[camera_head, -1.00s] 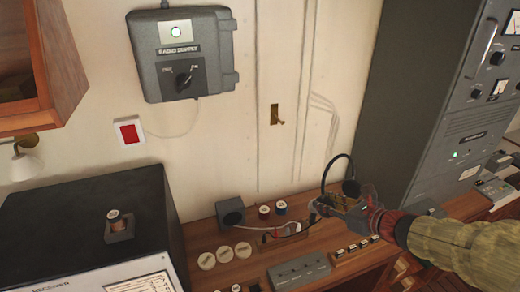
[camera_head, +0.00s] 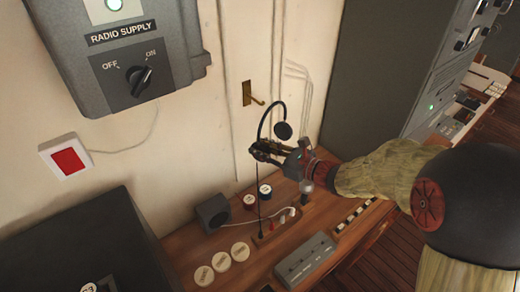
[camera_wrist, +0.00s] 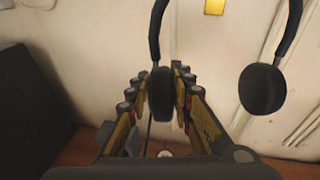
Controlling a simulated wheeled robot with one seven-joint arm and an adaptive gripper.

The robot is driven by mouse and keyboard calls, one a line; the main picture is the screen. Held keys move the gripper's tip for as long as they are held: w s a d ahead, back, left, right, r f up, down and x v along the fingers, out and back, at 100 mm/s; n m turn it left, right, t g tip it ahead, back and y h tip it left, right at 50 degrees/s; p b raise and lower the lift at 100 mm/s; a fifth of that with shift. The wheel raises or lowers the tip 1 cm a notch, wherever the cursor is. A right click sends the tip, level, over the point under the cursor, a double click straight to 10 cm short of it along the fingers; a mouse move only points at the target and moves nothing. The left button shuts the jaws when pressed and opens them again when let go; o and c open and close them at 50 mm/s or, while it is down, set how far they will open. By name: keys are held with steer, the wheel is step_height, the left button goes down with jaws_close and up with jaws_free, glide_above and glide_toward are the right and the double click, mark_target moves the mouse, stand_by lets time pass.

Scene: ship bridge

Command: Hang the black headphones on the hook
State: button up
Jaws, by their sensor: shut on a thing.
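The black headphones (camera_head: 262,118) are held upright, with the band arching up and one ear cup (camera_head: 283,131) hanging free on the right. My gripper (camera_head: 262,150) is shut on the other ear cup, which shows between the fingers in the wrist view (camera_wrist: 161,95). The free ear cup also shows in the wrist view (camera_wrist: 262,88). The brass hook (camera_head: 257,101) sticks out from a small plate on the wall. In the head view, it is just above and behind the band. In the wrist view, only part of its brass plate (camera_wrist: 214,6) shows at the top edge.
A wooden desk (camera_head: 185,262) lies below, with several pale discs (camera_head: 221,262), a dark speaker box (camera_head: 212,212), two spools (camera_head: 264,192) and a grey switch box (camera_head: 305,262). The radio supply box (camera_head: 125,60) is on the wall at left. A tall grey cabinet (camera_head: 385,75) stands at right.

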mark_target(254, 144)
steer(key=shift+w+d+x, duration=0.15)
steer(key=shift+x, duration=0.75)
steer(key=shift+w+d+x, duration=0.15)
steer(key=shift+w+x, duration=0.05)
steer(key=shift+x, duration=0.75)
steer(key=shift+r, duration=0.1)
steer(key=shift+w+a+b, duration=0.2)
steer(key=shift+w+b, duration=0.05)
steer(key=shift+b, duration=0.35)
steer(key=shift+w+a, duration=0.3)
steer(key=shift+w, duration=0.15)
stand_by(0.4)
steer(key=shift+w+a+b, duration=0.2)
steer(key=shift+w+b, duration=0.05)
steer(key=shift+b, duration=0.1)
steer(key=shift+w+a, duration=0.1)
steer(key=shift+w, duration=0.05)
steer(key=shift+w+a+f+b, duration=0.35)
steer(key=shift+w+f+b, duration=0.25)
steer(key=shift+b, duration=0.4)
stand_by(2.3)
steer(key=o, duration=1.1)
steer(key=shift+c, duration=0.2)
steer(key=shift+s+f, duration=0.1)
